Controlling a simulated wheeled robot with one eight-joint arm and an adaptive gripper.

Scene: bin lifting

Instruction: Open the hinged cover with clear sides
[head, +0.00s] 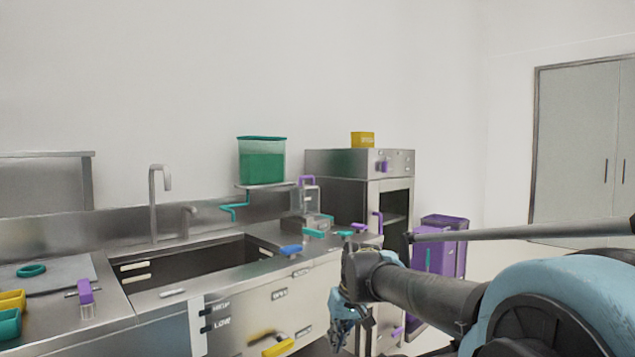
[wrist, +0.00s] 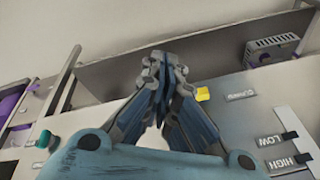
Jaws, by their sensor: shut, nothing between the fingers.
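A small clear-sided box with a purple top edge (head: 308,194) stands on the counter right of the sink, above a grey base. It looks like the hinged cover, but it is small, and I cannot tell whether it is shut. My gripper (head: 345,325) hangs low in front of the counter, below and to the right of that box and well apart from it. In the wrist view my gripper (wrist: 160,70) has its fingers together with nothing between them. The cover cannot be made out in the wrist view.
A green container (head: 262,162) stands on a raised shelf behind the counter. The sink (head: 190,265) lies left of the box. A steel cabinet (head: 345,162) and purple bin (head: 446,238) stand to the right. Blue and teal handled items lie near the counter's front edge.

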